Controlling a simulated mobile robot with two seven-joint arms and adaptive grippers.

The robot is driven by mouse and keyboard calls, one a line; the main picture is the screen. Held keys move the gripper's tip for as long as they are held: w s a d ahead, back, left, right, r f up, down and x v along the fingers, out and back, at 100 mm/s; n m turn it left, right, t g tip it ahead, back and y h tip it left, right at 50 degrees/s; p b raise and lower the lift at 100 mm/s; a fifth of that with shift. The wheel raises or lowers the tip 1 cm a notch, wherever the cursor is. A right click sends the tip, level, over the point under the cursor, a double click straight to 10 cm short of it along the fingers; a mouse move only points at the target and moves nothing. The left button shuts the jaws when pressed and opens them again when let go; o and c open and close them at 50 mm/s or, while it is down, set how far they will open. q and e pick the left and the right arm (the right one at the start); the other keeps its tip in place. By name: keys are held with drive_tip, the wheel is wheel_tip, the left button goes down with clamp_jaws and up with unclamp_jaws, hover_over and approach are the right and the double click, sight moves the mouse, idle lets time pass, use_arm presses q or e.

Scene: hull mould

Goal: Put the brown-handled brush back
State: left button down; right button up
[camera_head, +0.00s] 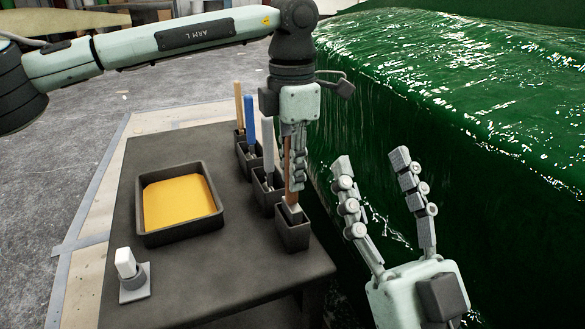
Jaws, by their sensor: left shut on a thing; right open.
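The brown-handled brush (287,160) stands upright below my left gripper (294,186), which points straight down and is shut on its handle. The brush's pale lower part (291,209) is at the mouth of the nearest black holder (292,231). I cannot tell how deep it sits, as the inside is hidden. My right gripper (378,168) is open and empty, fingers pointing up, to the right of the table in front of the green hull.
A row of black holders holds a tan-handled brush (239,104), a blue-handled one (251,128) and a grey-handled one (267,140). A black tray (181,233) of yellow liquid and a white-topped item (126,264) stand left on the dark table (205,275). The glossy green hull mould (480,110) rises at the right.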

idle(0.6)
use_arm(q)
drive_tip(key=shift+f+b, duration=0.35)
drive_tip(key=shift+f, duration=0.25)
drive_tip(key=c, duration=1.3)
unclamp_jaws()
drive_tip(key=shift+c, duration=0.2)
drive_tip(key=shift+r, duration=0.1)
